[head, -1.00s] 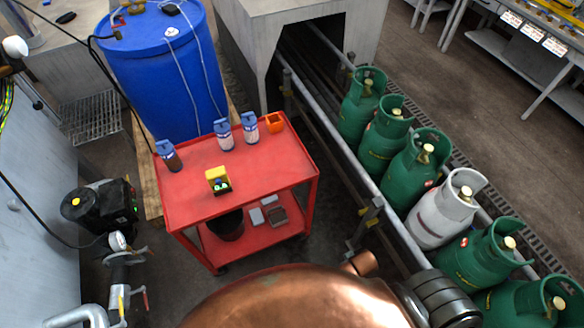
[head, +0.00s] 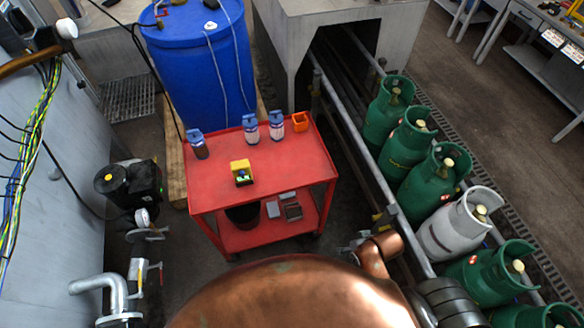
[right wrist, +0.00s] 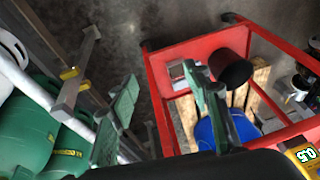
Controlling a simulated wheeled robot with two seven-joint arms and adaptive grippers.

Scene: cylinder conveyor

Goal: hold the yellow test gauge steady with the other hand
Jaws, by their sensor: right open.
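My left gripper is not in view.
The red cart (head: 285,165) also holds several items: blue-capped bottles (head: 250,128) and an orange cup (head: 300,121). A blue barrel (head: 200,75) stands behind. Green cylinders and one white cylinder (head: 460,224) line the conveyor (head: 350,140) at right. The cart top's front is clear.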

